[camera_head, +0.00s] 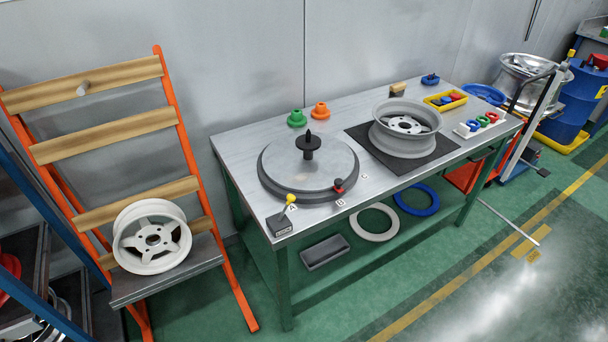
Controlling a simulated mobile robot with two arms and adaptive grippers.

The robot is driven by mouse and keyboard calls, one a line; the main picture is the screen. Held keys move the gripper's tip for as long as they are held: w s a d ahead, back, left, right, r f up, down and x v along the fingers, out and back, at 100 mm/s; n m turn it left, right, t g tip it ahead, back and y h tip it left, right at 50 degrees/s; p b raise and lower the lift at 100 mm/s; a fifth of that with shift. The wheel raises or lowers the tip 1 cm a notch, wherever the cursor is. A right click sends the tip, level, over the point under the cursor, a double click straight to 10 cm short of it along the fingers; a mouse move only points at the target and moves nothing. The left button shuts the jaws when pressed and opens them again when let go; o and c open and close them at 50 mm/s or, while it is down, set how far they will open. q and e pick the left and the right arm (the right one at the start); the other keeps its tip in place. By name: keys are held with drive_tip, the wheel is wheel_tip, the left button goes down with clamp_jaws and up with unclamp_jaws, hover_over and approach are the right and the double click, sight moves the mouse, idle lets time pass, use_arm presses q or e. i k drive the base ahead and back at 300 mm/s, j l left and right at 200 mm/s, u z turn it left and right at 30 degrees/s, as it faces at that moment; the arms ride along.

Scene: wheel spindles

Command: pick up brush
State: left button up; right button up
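What looks like the brush (397,88), a small thing with a tan top and a dark lower part, is at the back edge of the grey workbench (232,148), behind the wheel rim. It is too small to make out in detail. Neither of my grippers shows in the head view, and nothing is seen touching the brush.
A grey wheel rim (405,127) lies on a black mat (446,148) in front of the brush. A round spindle plate (285,160) stands to the left, a yellow tray (445,101) to the right. An orange rack (176,110) holds a white wheel (151,238).

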sight(400, 87)
drive_tip(key=l+u, duration=0.1)
drive_tip(key=u, duration=0.65)
drive_tip(key=l+u, duration=0.3)
drive_tip(key=k+l+u, duration=0.25)
drive_tip(key=l, duration=0.25)
drive_tip(key=l+u, duration=0.3)
drive_tip(key=k+l+u, duration=0.25)
drive_tip(key=l, duration=0.2)
